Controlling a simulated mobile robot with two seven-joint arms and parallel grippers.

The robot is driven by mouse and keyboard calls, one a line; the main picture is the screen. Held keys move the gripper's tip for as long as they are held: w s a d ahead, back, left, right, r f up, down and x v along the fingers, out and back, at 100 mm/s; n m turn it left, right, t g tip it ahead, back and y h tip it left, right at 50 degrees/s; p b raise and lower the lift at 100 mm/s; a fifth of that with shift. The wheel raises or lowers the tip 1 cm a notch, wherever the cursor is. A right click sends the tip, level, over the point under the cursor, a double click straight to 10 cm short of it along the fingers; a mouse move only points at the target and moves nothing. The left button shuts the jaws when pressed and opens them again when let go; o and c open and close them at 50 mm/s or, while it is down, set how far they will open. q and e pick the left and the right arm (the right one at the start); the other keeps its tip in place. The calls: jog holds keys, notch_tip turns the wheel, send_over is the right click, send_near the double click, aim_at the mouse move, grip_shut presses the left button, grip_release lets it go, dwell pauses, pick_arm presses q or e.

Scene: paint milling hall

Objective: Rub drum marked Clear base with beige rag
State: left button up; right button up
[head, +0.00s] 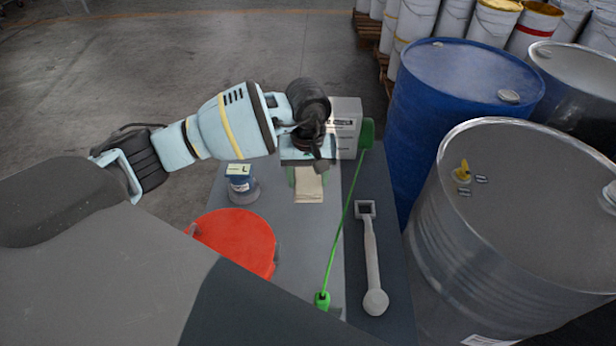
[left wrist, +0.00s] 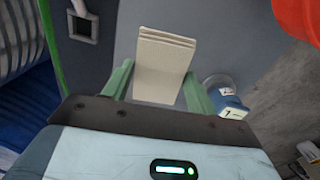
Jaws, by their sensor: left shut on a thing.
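The beige rag (head: 309,190) is folded into a flat pad, between the green fingers of my left gripper (head: 308,175) above the grey bench. In the left wrist view the rag (left wrist: 163,65) sticks out from between the fingers of the left gripper (left wrist: 158,88), which is shut on it. A large bare-metal drum (head: 520,190) stands to the right of the bench, with a yellow-capped bung on its lid. A blue drum (head: 450,100) stands behind it. The label low on the metal drum is cut off and unreadable, so I cannot tell which drum is marked Clear base. My right gripper is not in view.
Another dark drum (head: 580,85) stands behind.

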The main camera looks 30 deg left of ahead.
pick_arm(q)
jog(key=shift+c, duration=1.4)
jog(key=s+d+f+m, duration=0.1)
jog(key=s+f+m, duration=0.3)
jog(key=s, duration=0.1)
jog(key=s+d+f+m, duration=0.1)
jog(key=s+f+m, duration=0.1)
jog(key=shift+s+d+f, duration=0.2)
jog(key=shift+d+f, duration=0.1)
jog(key=shift+d, duration=0.05)
jog(key=shift+d, duration=0.15)
